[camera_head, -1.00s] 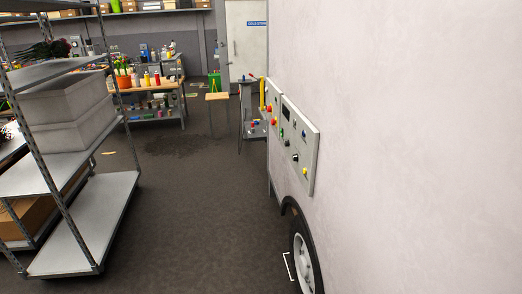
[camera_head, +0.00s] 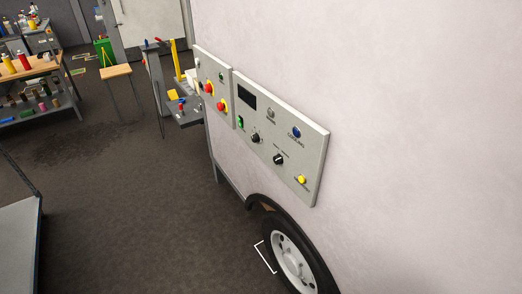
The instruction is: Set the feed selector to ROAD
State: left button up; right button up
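A grey control panel (camera_head: 278,136) is fixed on the side of a large pale trailer-like body. It carries a dark display (camera_head: 246,94), a green switch (camera_head: 240,122), two black rotary knobs, a grey button, a blue button (camera_head: 296,132) and a yellow button (camera_head: 301,180). One black knob (camera_head: 255,138) is at the lower left and the other black knob (camera_head: 279,159) is to its right. The labels are too small to read, so I cannot tell which knob is the feed selector or where it points. Neither of my grippers is in view.
A smaller panel (camera_head: 214,85) with red buttons adjoins on the left. A wheel (camera_head: 290,262) sits below the panel. A small grey stand (camera_head: 184,110) with tools is beyond the body's far end.

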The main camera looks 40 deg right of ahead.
aim_at(277, 159)
jog(key=i+z, duration=0.3)
jog(key=z, duration=0.15)
jog(key=i+j+z, duration=0.25)
jog(key=z, duration=0.2)
jog(key=i+j+z, duration=0.25)
jog(key=z, duration=0.2)
jog(key=i, duration=0.05)
